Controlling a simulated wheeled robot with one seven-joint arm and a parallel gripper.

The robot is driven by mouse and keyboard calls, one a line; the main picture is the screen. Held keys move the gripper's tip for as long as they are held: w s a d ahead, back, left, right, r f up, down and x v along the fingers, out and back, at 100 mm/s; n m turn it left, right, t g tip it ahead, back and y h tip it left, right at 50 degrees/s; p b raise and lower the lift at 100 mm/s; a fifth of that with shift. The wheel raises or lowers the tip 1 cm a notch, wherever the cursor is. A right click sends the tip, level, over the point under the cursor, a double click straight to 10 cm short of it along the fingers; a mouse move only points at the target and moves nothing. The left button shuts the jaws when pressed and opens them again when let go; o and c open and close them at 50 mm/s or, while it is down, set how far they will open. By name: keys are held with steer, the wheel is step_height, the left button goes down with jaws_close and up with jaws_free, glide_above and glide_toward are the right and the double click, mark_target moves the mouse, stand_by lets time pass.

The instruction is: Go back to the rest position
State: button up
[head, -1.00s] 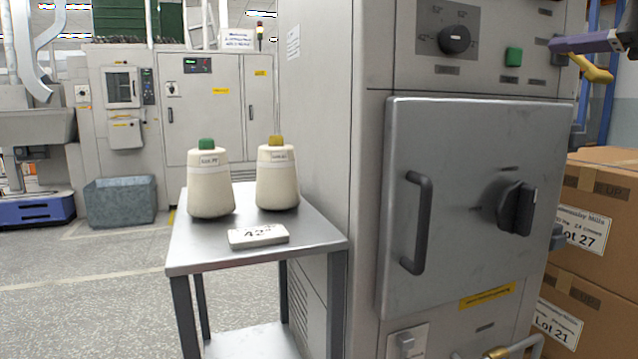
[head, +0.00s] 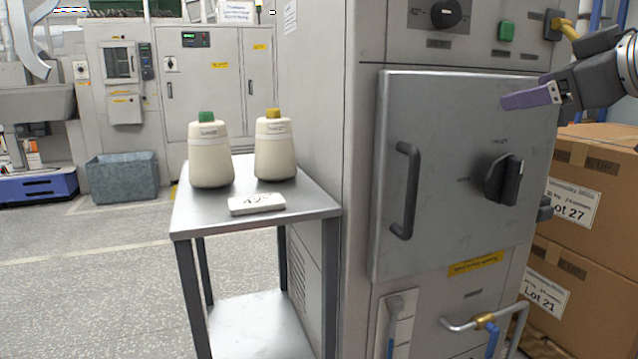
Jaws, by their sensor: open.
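My gripper (head: 532,97) is at the upper right of the head view, in front of the upper right part of the grey cabinet door (head: 455,115). It has purple fingers, points left and is open. One finger hides most of the other. Nothing shows between the fingers. The dark wrist of my arm reaches in from the right edge. The door is closed, with a black bar handle (head: 406,190) on its left and a black rotary knob (head: 504,180) on its right.
A steel side table (head: 300,203) holds two cream bobbins, one green-topped (head: 210,155) and one yellow-topped (head: 274,147), and a small label block (head: 256,203). Stacked cardboard boxes (head: 590,165) stand at the right, below my arm.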

steer(key=s+a+f+m+g, duration=0.2)
steer(key=a+f, duration=0.1)
steer(key=f, duration=0.4)
steer(key=s+a+f+m+g+h, duration=0.1)
steer(key=a+f+m, duration=0.1)
steer(key=a+f, duration=0.35)
steer(key=s+a+f+m+g, duration=0.1)
steer(key=s+a+f+g, duration=0.1)
steer(key=f, duration=0.7)
steer(key=s+a+f+m+g+h, duration=0.1)
steer(key=s+f, duration=0.4)
steer(key=f, duration=0.4)
steer(key=s+a+f+m+g+h, duration=0.1)
steer(key=s+f, duration=0.4)
steer(key=f, duration=0.5)
steer(key=shift+a+f+m+g+h+p, duration=0.15)
steer(key=shift+a+m+g+h+p, duration=0.25)
steer(key=shift+g+h, duration=0.35)
steer(key=shift+c, duration=0.2)
